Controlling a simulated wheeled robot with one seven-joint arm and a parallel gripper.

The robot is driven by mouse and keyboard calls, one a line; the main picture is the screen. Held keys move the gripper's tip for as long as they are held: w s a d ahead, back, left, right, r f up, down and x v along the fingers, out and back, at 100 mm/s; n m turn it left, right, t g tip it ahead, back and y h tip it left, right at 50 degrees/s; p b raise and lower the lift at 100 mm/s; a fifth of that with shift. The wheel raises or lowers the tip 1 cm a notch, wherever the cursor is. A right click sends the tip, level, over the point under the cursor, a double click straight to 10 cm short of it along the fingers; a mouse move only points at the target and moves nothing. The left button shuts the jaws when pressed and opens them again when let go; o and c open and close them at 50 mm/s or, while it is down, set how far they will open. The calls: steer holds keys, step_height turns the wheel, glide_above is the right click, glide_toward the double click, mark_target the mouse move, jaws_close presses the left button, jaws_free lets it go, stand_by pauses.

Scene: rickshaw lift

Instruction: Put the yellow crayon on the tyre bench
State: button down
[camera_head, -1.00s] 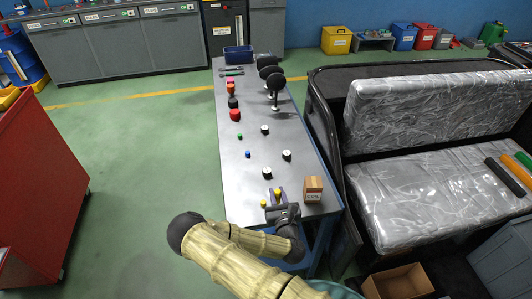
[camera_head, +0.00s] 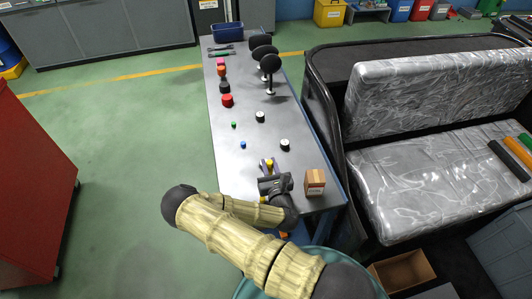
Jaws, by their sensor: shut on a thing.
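My gripper (camera_head: 269,171) is over the near end of a long metal-topped bench (camera_head: 238,170) with blue legs. It is shut, and a small yellow piece, which looks like the yellow crayon (camera_head: 268,163), shows at its fingertips. The dark wrist hides much of the grip. A second yellow spot (camera_head: 263,199) shows beside the wrist, and I cannot tell what it is. I cannot tell how high the crayon is above the bench top. No tyre shows, so I cannot tell which bench is the tyre bench.
A small cardboard box (camera_head: 315,182) stands right of my gripper. Black-and-white round pieces (camera_head: 284,145), a red knob (camera_head: 227,100) and black round-headed stands (camera_head: 270,66) are farther up the bench. A plastic-wrapped seat (camera_head: 430,170) is to the right. Green floor at left is clear.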

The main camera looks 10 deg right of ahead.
steer(key=shift+w, duration=0.1)
steer(key=shift+w+r+m+h, duration=0.4)
steer(key=shift+w+h, duration=0.1)
steer(key=w+d+r+m+g+h+b, duration=0.1)
steer(key=w+r+m+g+h+b, duration=0.1)
steer(key=w+r+m+h+b, duration=0.2)
steer(key=w+r+m+h, duration=0.1)
steer(key=w+r+h, duration=0.2)
steer(key=h, duration=0.1)
steer(key=shift+d+r+m+g+h, duration=0.25)
steer(key=shift+m+g+h, duration=0.05)
steer(key=shift+g, duration=0.1)
steer(key=shift+f, duration=3.15)
steer(key=shift+f, duration=1.85)
